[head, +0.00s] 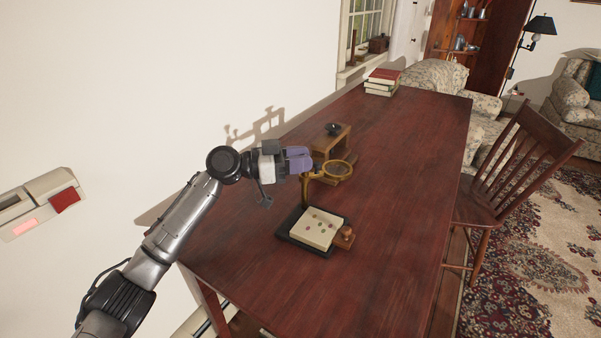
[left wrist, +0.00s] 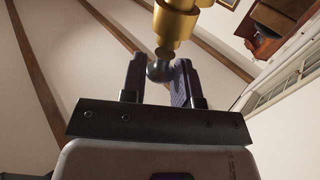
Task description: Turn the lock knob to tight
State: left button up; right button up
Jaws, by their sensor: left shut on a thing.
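A brass magnifier (head: 339,161) with a round lens stands on the table, its lens held out to the right on a brass stem (head: 305,192). My left gripper (head: 307,160) reaches in from the left and is at the top of the stem. In the left wrist view, its two dark fingers are shut on a dark grey round lock knob (left wrist: 158,71). The knob sits at the end of a brass part (left wrist: 175,22). In the head view the fingers hide the knob. No tight mark can be read. My right gripper is not in view.
A black tray (head: 285,236) with a pale sheet and several small discs lies below the lens. A small wooden piece (head: 344,238) is at its right. A wooden stand (head: 335,147) is behind, and books (head: 381,83) lie farther back. The right of the table is clear.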

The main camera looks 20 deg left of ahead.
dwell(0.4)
pick_arm(q)
jog(key=o, duration=0.9)
jog(key=shift+p+v, duration=1.65)
jog(key=shift+v, duration=5.25)
jog(key=shift+w+a, duration=0.1)
jog(key=shift+w, duration=0.1)
